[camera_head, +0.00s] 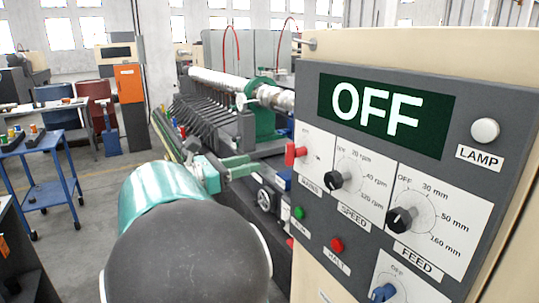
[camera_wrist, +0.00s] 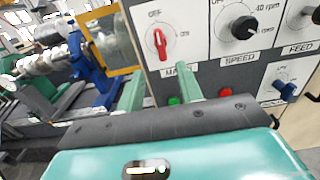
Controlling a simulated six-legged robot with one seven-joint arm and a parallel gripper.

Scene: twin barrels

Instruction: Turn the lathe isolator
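The lathe isolator is a red rotary handle (camera_head: 295,152) on a white plate at the left edge of the control panel. In the wrist view the red handle (camera_wrist: 160,43) stands nearly upright on a pale round dial, with OFF above and ON to its right. The label below is partly hidden by a finger. My gripper (camera_head: 246,165) is to the left of the handle, apart from it in the head view.
The panel display (camera_head: 378,110) reads OFF. The SPEED knob (camera_head: 335,180), FEED knob (camera_head: 402,219), green button (camera_head: 299,212), red button (camera_head: 337,245) and blue knob (camera_head: 384,292) are close by. The lathe (camera_head: 218,120) stands behind. A blue trolley (camera_head: 45,190) is at left.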

